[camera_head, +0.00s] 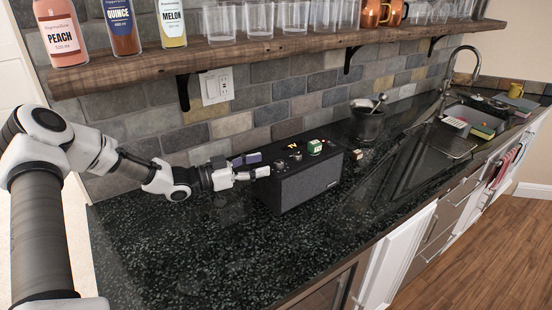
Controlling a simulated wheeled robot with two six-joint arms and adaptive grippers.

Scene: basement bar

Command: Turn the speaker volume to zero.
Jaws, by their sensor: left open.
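The speaker (308,187) is a black box with a grey grille front, standing on the dark speckled counter. Small knobs (296,156) sit on its top, along with a green and white block-like item (315,147) and a small yellow item (292,147). I cannot tell which knob sets the volume. My left gripper (258,166) is open and empty at the left end of the speaker's top, its fingers pointing right toward the knobs. I cannot tell whether a finger touches the speaker. My right gripper is not in view.
A wooden shelf (270,46) with bottles, glasses and copper mugs runs above. A dark bucket (367,122) with a utensil stands behind the speaker to the right. The sink (440,140) lies farther right. The counter (190,250) in front and left of the speaker is clear.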

